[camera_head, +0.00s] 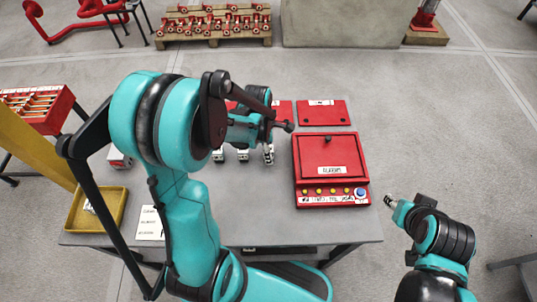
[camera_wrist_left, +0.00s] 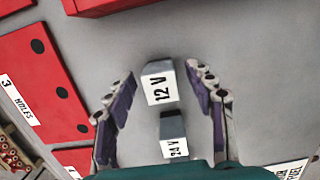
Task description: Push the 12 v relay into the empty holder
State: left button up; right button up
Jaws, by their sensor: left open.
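The 12 V relay (camera_wrist_left: 158,86) is a small grey block with a white label, seen in the left wrist view. My left gripper (camera_wrist_left: 160,76) is open, with a purple-padded finger on each side of the relay and a gap on both sides. A 24 V relay (camera_wrist_left: 173,128) stands close by, lower in that view. In the head view my left gripper (camera_head: 268,150) is low over the table, by a row of small blocks (camera_head: 243,155). My right gripper (camera_head: 391,201) is off the table's right edge; its fingers are too small to read. I cannot make out an empty holder.
A red alarm box (camera_head: 326,160) with buttons stands on the grey table (camera_head: 270,222), right of the left gripper. Red plates (camera_head: 321,113) lie behind it. A yellow tray (camera_head: 112,215) and a white sheet (camera_head: 150,224) are at the left. The front middle is clear.

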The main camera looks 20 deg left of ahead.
pick_arm(q)
jog(key=shift+r, duration=0.1)
grip_shut()
jog(key=shift+r, duration=0.1)
